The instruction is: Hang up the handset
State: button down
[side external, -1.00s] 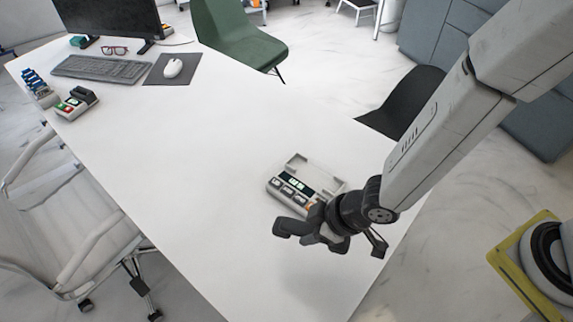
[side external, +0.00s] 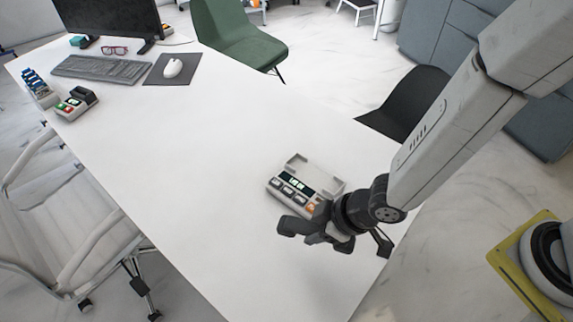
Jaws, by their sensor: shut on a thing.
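The phone base (side external: 288,193) sits on the white table near its right end. It is light grey, with a small lit display, a row of keys and an empty cradle on top. My gripper (side external: 328,232) is shut on the dark handset (side external: 290,226) and holds it above the table, on the near side of the base. One end of the handset shows left of my gripper and the other end shows right of it. The middle of the handset is hidden by my gripper, which also overlaps the base's near right corner in the picture.
The white table (side external: 180,150) is clear between the base and the far items. A keyboard (side external: 100,68), a mouse (side external: 173,68), glasses, a monitor (side external: 108,15) and a card terminal (side external: 75,103) stand at the far left. A black chair (side external: 405,105) is beside the right edge.

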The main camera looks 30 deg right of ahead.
jog(key=w+d+f+m, duration=0.1)
jog(key=w+d, duration=0.3)
jog(key=w, duration=0.2)
jog(key=w+d+f+m+t+h, duration=0.1)
jog(key=w+d, duration=0.3)
jog(key=w, duration=0.2)
jog(key=w+d+f+m+h, duration=0.1)
jog(key=w+d+m, duration=0.1)
jog(key=w+d, duration=0.2)
jog(key=shift+w+f+t, duration=0.2)
jog(key=shift+w+t, duration=0.1)
jog(key=shift+w, duration=1.3)
jog(key=shift+f, duration=0.1)
jog(key=shift+f, duration=1.85)
jog(key=shift+f, duration=1.15)
dwell(0.4)
grip_release()
